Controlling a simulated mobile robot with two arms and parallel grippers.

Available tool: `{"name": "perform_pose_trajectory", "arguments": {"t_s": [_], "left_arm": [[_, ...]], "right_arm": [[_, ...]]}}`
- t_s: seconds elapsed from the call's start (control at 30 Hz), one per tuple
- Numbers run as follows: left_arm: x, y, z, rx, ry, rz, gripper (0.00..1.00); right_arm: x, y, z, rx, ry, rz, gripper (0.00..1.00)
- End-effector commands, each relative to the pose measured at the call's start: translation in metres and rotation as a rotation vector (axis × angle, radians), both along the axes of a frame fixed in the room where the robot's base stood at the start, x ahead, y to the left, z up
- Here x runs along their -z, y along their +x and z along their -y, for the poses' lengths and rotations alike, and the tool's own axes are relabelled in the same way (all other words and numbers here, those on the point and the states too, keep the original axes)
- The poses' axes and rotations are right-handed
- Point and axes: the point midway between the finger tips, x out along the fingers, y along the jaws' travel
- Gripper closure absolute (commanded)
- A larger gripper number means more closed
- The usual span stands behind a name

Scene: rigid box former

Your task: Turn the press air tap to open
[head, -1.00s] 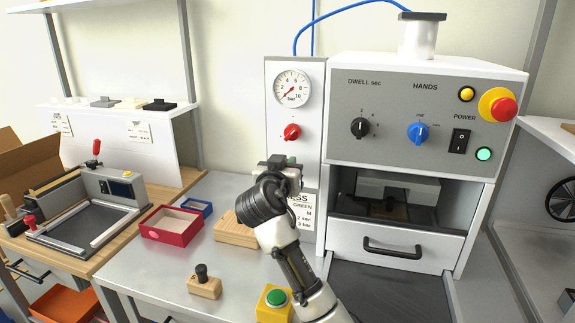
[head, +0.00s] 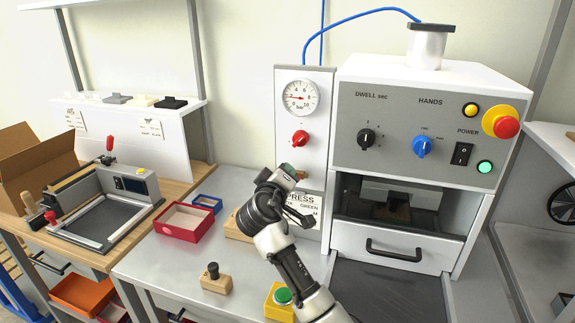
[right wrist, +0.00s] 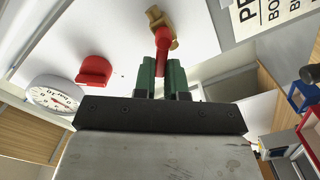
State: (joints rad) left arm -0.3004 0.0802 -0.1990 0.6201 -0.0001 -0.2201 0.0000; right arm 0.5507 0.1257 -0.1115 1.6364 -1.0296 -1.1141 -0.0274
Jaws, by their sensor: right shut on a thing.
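The press air tap has a brass body (right wrist: 161,24) and a red lever (right wrist: 163,50), seen in the right wrist view against the white panel. My right gripper (right wrist: 161,78) is shut on the red lever, with a green fingertip on each side of it. In the head view my right gripper (head: 290,169) is at the lower part of the narrow white panel (head: 316,120), tilted to the right. It hides most of the tap there. My left gripper is not in view.
Above the tap are a red knob (head: 300,138) and a round pressure gauge (head: 300,97). The press box (head: 425,130) stands close on the right.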

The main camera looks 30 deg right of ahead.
Motion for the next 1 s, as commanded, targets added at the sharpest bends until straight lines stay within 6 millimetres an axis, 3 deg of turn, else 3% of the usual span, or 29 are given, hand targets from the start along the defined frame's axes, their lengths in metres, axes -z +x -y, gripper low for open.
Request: {"name": "perform_pose_trajectory", "arguments": {"t_s": [0.5, 1.0], "left_arm": [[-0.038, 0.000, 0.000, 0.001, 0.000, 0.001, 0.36], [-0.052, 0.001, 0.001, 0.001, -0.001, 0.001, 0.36]], "right_arm": [[0.011, 0.005, -0.005, -0.001, -0.296, -0.348, 1.00], [0.020, 0.005, -0.005, -0.001, -0.426, -0.499, 1.00]]}}
